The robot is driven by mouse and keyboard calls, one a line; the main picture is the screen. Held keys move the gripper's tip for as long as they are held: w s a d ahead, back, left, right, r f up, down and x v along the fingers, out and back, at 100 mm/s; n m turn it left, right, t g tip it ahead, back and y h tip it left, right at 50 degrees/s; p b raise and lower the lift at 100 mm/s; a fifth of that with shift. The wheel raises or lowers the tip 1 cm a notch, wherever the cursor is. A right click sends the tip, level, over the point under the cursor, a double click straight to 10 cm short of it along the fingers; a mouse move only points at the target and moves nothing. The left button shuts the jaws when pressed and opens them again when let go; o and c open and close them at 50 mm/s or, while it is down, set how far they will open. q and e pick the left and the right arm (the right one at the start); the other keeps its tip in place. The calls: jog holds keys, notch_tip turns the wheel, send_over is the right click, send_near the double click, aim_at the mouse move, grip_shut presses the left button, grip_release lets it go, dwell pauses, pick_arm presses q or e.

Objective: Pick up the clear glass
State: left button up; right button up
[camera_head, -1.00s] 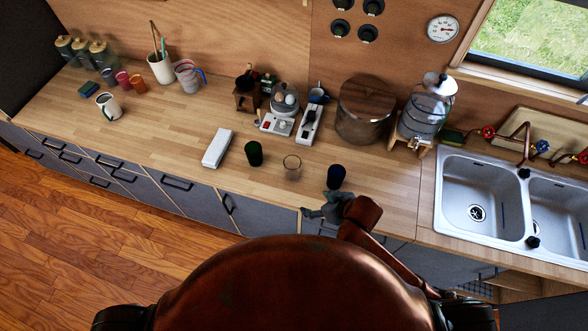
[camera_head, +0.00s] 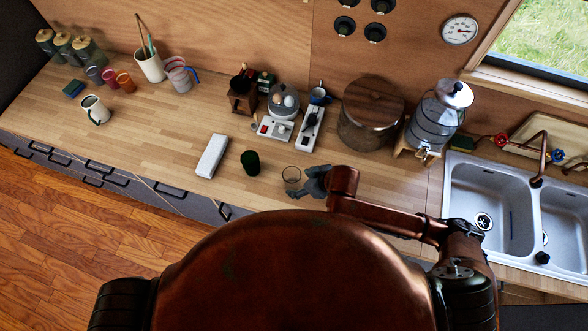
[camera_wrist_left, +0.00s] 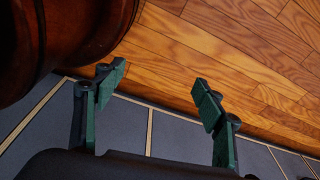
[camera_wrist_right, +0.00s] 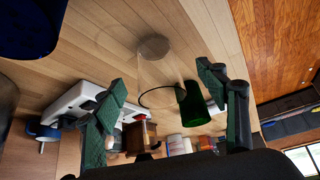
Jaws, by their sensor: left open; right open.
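The clear glass (camera_head: 291,175) stands upright on the wooden counter, right of the green glass (camera_head: 251,163). My right gripper (camera_head: 304,190) is close beside it, on its right side in the head view. In the right wrist view, the clear glass (camera_wrist_right: 158,75) appears ahead, between the two open fingers (camera_wrist_right: 163,82). It is see-through, and the green glass (camera_wrist_right: 193,105) shows partly behind it. I cannot tell if a finger touches the clear glass. My left gripper (camera_wrist_left: 158,80) is open and empty, with the floor and drawer fronts beyond it.
A dark blue cup (camera_wrist_right: 32,22) is near the right gripper in its wrist view. A white box (camera_head: 212,156) lies left of the green glass. A scale-like white appliance (camera_head: 274,127), a large pot (camera_head: 368,120) and a water dispenser (camera_head: 432,120) stand behind. The sink (camera_head: 487,205) is at right.

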aim_at(299, 181)
jog(key=shift+w+x, duration=0.25)
jog(key=shift+x, duration=1.25)
jog(key=shift+w+a+f, duration=0.1)
jog(key=shift+f, duration=0.1)
jog(key=x, duration=0.2)
jog(key=shift+w+f+p, duration=0.25)
jog(key=shift+f+p, duration=0.05)
jog(key=shift+p, duration=0.1)
jog(key=shift+w+a+f, duration=0.2)
jog(key=shift+a+f, duration=0.2)
jog(key=shift+f, duration=0.2)
jog(key=c, duration=1.3)
pick_arm(q)
jog(key=shift+s+a+r, duration=0.1)
jog(key=shift+s+r, duration=0.1)
jog(key=shift+s, duration=0.3)
jog(key=shift+s+r, duration=0.15)
jog(key=shift+s, duration=0.35)
pick_arm(e)
jog(key=shift+c, duration=0.7)
